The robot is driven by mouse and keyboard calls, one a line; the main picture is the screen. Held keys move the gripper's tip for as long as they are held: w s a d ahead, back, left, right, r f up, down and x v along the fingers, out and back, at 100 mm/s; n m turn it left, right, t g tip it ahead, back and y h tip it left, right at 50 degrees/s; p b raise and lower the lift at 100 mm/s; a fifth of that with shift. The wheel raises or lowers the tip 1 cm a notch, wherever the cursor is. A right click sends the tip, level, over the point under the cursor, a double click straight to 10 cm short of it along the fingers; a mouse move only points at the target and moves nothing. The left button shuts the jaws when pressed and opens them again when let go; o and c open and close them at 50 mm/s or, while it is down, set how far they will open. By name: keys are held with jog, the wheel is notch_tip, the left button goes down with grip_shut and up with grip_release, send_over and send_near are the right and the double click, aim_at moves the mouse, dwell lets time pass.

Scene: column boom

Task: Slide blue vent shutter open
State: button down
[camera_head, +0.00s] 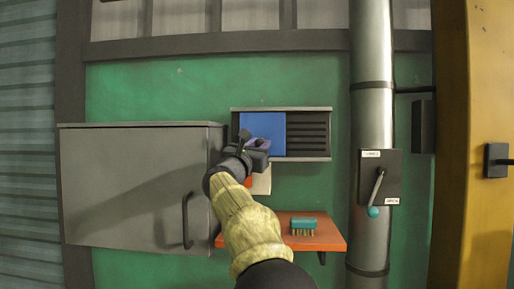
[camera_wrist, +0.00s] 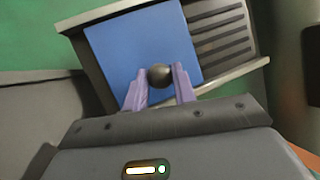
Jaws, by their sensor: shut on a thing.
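The blue vent shutter (camera_head: 263,127) covers the left part of a framed vent on the green wall, with dark slats (camera_head: 307,134) showing to its right. In the wrist view the blue shutter (camera_wrist: 125,50) has a dark round knob (camera_wrist: 160,75) near its lower middle. My gripper (camera_head: 262,147) is in front of the shutter's lower part. In the wrist view its two pale purple fingers (camera_wrist: 160,84) are shut on the knob, one on each side. My gripper hides the shutter's lower left area in the head view.
A grey cabinet (camera_head: 130,185) with a dark handle is left of the vent. An orange shelf (camera_head: 325,235) holding a teal brush (camera_head: 303,226) is below. A metal pipe (camera_head: 371,100) with a lever box (camera_head: 379,165) stands to the right.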

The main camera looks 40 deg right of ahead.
jog(key=shift+r, duration=0.1)
jog(key=c, duration=1.1)
grip_release()
jog(key=shift+c, duration=0.2)
jog(key=shift+s+a+f+b, duration=0.15)
jog(key=shift+a+f+b, duration=0.15)
jog(key=shift+b, duration=0.1)
jog(key=b+v, duration=0.9)
jog(key=v, duration=0.7)
jog(key=shift+a+b, duration=0.3)
jog(key=shift+b, duration=0.1)
